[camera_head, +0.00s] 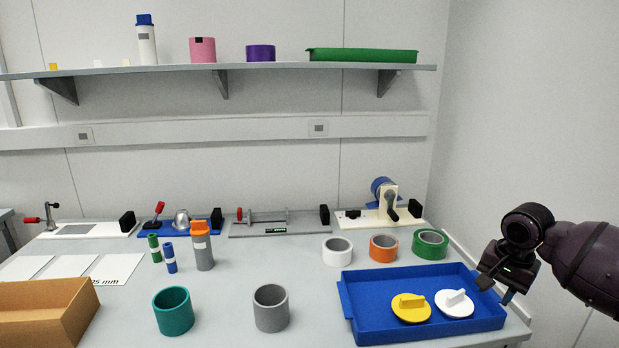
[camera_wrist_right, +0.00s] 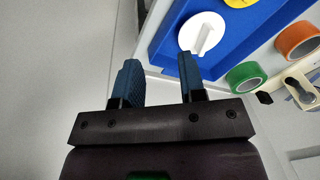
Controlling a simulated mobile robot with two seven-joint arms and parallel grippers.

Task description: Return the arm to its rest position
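My right gripper (camera_head: 497,284) is at the right of the head view, above and beside the right end of the blue tray (camera_head: 352,311). In the right wrist view its two blue-padded fingers (camera_wrist_right: 158,80) stand apart with nothing between them. The white lid (camera_head: 455,303) and the yellow lid (camera_head: 411,307) lie in the tray, apart from the gripper. The white lid also shows in the wrist view (camera_wrist_right: 202,34), beyond the fingers. My left gripper is in neither view.
A green tape roll (camera_head: 430,244), an orange one (camera_head: 383,248) and a white one (camera_head: 337,251) sit behind the tray. Teal (camera_head: 173,311) and grey (camera_head: 271,308) cups stand left of it. A cardboard box (camera_head: 40,312) is at front left. A wall (camera_head: 545,120) rises at the right.

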